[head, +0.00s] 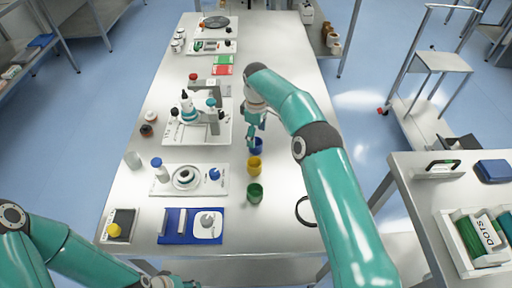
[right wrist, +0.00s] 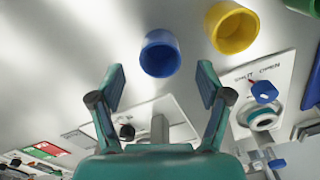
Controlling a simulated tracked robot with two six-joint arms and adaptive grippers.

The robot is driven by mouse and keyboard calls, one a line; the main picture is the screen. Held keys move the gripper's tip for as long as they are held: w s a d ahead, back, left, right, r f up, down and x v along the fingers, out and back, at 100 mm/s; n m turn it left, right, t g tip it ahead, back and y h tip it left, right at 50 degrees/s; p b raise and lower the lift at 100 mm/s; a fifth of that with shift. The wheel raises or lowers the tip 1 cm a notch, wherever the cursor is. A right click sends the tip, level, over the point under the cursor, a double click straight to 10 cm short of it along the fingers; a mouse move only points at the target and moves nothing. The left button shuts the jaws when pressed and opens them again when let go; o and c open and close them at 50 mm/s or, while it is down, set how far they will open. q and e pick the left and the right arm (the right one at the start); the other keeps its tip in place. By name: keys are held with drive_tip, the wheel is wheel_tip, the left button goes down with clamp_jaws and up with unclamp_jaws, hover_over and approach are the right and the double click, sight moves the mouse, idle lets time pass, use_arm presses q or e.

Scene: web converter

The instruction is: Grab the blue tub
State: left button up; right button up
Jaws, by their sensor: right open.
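The blue tub (head: 257,149) stands on the long steel table, in line with a yellow tub (head: 254,166) and a green tub (head: 255,193) nearer me. My right gripper (head: 255,138) is just beyond the blue tub and partly covers it in the head view. In the right wrist view the right gripper (right wrist: 160,85) is open and empty. The blue tub (right wrist: 160,58) shows ahead of the gap between its fingertips, with the yellow tub (right wrist: 233,28) to its right. My left gripper (head: 172,283) is at the bottom edge, cut off, its fingers unclear.
White trays with bottles and a stand (head: 197,128) lie left of the tubs. A blue mat (head: 176,228) is at the near edge, and a black ring (head: 298,212) lies right of the green tub. A side table (head: 420,185) with a green-filled box stands at the right.

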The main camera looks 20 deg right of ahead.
sight(257, 143)
wheel_tip(257, 143, down, 4)
drive_tip(key=shift+s+d+p, duration=0.1)
drive_tip(key=shift+p, duration=0.65)
drive_tip(key=shift+f, duration=0.6)
drive_tip(key=c, duration=1)
drive_tip(key=shift+c, duration=0.2)
drive_tip(key=shift+r, duration=0.2)
